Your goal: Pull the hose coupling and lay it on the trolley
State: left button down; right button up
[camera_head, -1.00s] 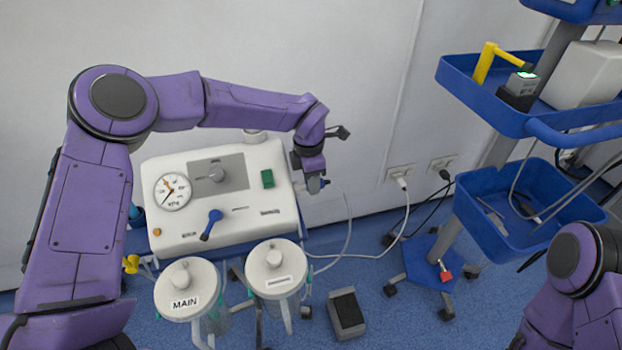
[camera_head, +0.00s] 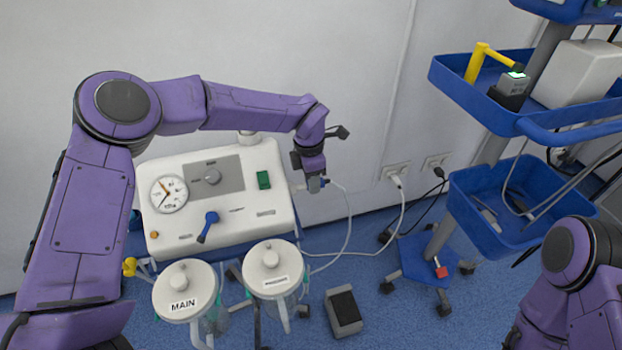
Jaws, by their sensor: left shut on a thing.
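My left gripper (camera_head: 315,184) is at the right side of the white suction unit (camera_head: 218,200), pointing down. It is shut on the hose coupling (camera_head: 325,182), a small blue and grey piece mostly hidden by the fingers. A clear hose (camera_head: 349,225) runs from there down towards the floor. I cannot tell whether the coupling is still seated in the unit's side. The trolley (camera_head: 520,215) with blue trays stands at the right. My right arm shows at the lower right; its gripper is out of view.
Two lidded jars, one marked MAIN (camera_head: 186,290) and another (camera_head: 272,270), stand before the unit. A foot pedal (camera_head: 344,312) lies on the floor. Wall sockets (camera_head: 395,172) with cables are behind. The trolley's upper tray (camera_head: 470,95) holds a yellow-handled item and boxes.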

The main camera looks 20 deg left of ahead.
aim_at(326, 180)
pick_arm(q)
jog(key=shift+w+d, duration=0.15)
jog(key=shift+d, duration=0.1)
jog(key=shift+w+d, duration=0.1)
jog(key=shift+w+d+p, duration=0.25)
jog(key=shift+d+p, duration=0.1)
jog(key=shift+d, duration=0.1)
dwell(0.5)
jog(key=shift+w+d, duration=0.6)
jog(key=shift+d, duration=0.2)
jog(key=shift+r, duration=0.1)
